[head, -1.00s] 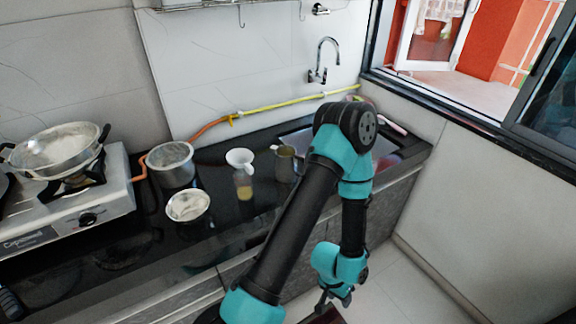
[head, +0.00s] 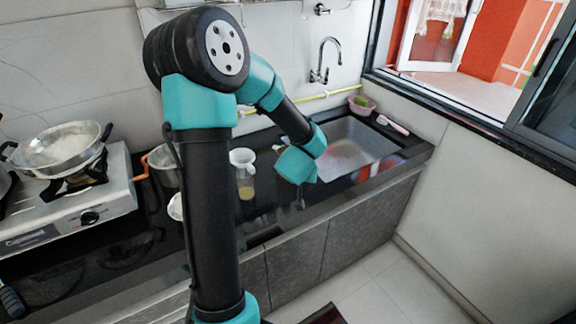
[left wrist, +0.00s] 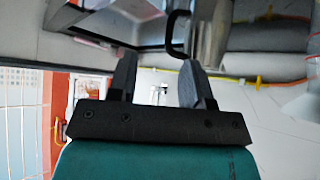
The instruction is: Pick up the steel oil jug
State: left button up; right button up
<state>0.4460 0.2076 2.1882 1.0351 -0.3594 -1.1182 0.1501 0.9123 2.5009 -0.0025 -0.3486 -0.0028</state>
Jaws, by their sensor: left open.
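The steel oil jug is mostly or wholly hidden behind my left wrist in the head view, on the counter near the sink's left end. In the left wrist view, what looks like the steel jug (left wrist: 208,38) shows at the top, with a dark curved handle (left wrist: 174,44) beside it. My left gripper (left wrist: 155,72) is open there. The handle appears at the opening between the fingers, nearer the right finger; I cannot tell whether they touch. The head view does not show the fingertips clearly. My right gripper is not in view.
A bottle with a white funnel top (head: 244,178) stands just left of my wrist. A steel pot (head: 160,162) and a bowl (head: 175,207) are partly hidden behind my arm. The stove (head: 110,205) with a pan (head: 62,148) is at left, the sink (head: 350,145) at right.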

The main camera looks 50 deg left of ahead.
pick_arm(q)
jog(key=r, duration=0.1)
jog(key=a+r, duration=0.2)
jog(key=shift+s+y, duration=0.35)
jog(key=shift+y, duration=0.05)
jog(key=shift+n, duration=0.3)
jog(key=x, duration=1.2)
jog(key=shift+w, duration=0.2)
jog(key=shift+x, duration=2.55)
jog(key=shift+w+a+r, duration=0.1)
jog(key=shift+r, duration=0.05)
